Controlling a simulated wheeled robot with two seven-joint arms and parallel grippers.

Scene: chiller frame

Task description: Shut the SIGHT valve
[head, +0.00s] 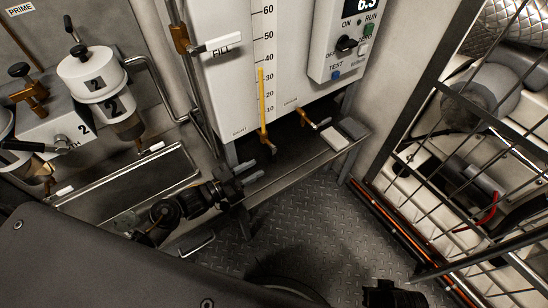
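A white panel carries a sight gauge (262,95) with a yellow column against a scale of tens. A small brass valve (268,143) sits at the foot of the column. A second brass valve (305,117) with a lever is to its right.
A FILL handle (222,45) is on a pipe at upper left. White canisters (90,72) and a metal tray (130,185) are left. A wire cage (470,150) is right. Tread-plate floor (310,215) is clear.

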